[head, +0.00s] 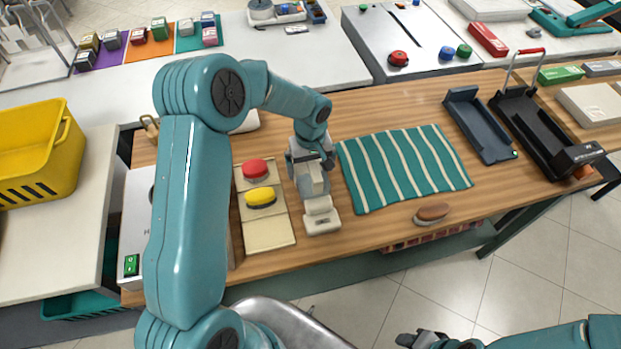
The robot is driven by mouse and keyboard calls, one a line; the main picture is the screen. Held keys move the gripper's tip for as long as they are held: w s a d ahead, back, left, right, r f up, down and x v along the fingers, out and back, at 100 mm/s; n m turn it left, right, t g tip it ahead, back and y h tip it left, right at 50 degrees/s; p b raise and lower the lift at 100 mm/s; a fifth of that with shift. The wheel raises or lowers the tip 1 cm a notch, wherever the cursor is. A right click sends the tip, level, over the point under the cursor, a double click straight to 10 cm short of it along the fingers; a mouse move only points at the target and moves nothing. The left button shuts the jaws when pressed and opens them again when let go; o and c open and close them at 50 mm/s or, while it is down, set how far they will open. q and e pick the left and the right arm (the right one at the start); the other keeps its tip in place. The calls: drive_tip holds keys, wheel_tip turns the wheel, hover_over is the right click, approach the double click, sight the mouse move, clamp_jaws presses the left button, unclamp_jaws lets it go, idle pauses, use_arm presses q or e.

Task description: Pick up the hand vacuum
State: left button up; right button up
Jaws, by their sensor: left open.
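The hand vacuum (320,214) looks to be the pale grey and white device on the wooden table, between a cream board and a striped cloth. Its broad white end faces the table's front edge. My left gripper (311,168) is open and right over the vacuum's rear part, pointing down. It hides that part, and I cannot tell whether the fingers touch it. My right gripper (418,339) is low at the bottom edge, in front of the table and far from the vacuum. Only its dark end shows, and its opening is unclear.
The cream board (270,235) holds a red button (255,168) and a yellow one (261,197). Right of the vacuum lie the green striped cloth (404,166) and a brown brush (432,212). Dark trays (480,125) stand farther right. A yellow basket (40,150) is at left.

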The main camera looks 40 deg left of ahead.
use_arm(q)
drive_tip(key=c, duration=1.8)
drive_tip(key=shift+w, duration=0.15)
clamp_jaws()
drive_tip(key=shift+r, duration=0.15)
